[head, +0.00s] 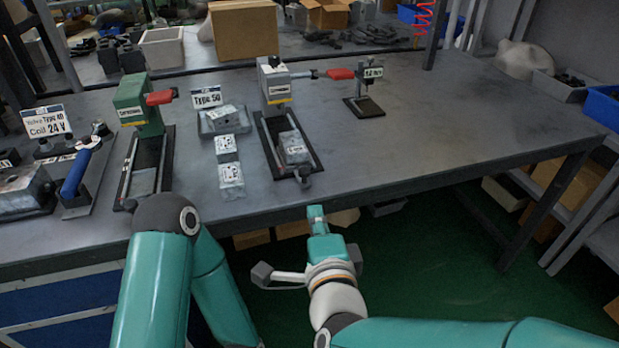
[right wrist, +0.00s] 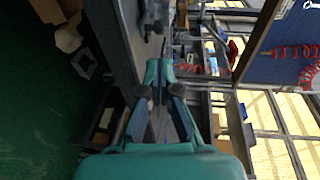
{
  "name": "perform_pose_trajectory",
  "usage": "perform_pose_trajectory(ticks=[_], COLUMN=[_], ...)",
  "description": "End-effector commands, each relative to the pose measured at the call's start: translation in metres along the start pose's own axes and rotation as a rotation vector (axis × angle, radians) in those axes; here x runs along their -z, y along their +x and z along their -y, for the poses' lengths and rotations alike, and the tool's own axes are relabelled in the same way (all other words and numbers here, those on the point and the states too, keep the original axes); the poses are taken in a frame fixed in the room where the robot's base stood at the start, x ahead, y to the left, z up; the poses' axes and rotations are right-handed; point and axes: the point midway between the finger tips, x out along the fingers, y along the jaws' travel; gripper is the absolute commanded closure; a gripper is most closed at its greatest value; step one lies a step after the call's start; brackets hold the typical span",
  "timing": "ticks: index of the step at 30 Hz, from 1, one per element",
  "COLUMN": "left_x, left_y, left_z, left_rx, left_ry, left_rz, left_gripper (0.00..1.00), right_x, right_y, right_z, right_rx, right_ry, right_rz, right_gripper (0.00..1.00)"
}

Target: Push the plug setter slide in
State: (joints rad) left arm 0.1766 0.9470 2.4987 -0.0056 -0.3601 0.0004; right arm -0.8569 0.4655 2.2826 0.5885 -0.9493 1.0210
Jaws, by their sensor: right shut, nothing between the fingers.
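A grey press (head: 275,85) with a red handle (head: 341,74) stands mid-table, its label too small to read. A grey block (head: 293,146) sits on its black slide base (head: 317,167), near the front end, with a small knob (head: 304,176) at the front. A green press (head: 140,105) with a similar slide base stands to the left; I cannot tell from the labels which is the plug setter. My right gripper (head: 316,212) is shut and empty, just off the table's front edge, in front of the grey press's knob and apart from it. It also shows in the right wrist view (right wrist: 158,68). My left gripper is not in view.
White labelled blocks (head: 229,160) stand between the presses. A small press (head: 367,88) stands to the right. A blue-handled device (head: 76,174) is at the left. The table's right part is clear. Boxes lie beneath the table.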

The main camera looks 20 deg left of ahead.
Motion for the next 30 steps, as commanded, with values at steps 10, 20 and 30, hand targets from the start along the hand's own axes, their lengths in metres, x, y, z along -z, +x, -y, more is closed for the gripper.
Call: perform_pose_trajectory(ticks=[10, 20, 30], left_x=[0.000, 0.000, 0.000], left_y=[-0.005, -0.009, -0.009], left_z=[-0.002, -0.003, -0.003], left_rx=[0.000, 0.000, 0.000], left_ry=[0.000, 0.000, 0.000], left_rz=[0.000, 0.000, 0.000], left_gripper=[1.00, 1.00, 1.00], right_x=[0.001, -0.001, -0.001], right_y=[0.072, 0.111, 0.115], right_z=[-0.001, -0.001, -0.001], right_rx=[-0.004, -0.003, -0.002], right_ry=[-0.001, -0.002, -0.002], right_rz=[-0.001, 0.002, 0.003], right_gripper=[1.00, 1.00, 1.00])
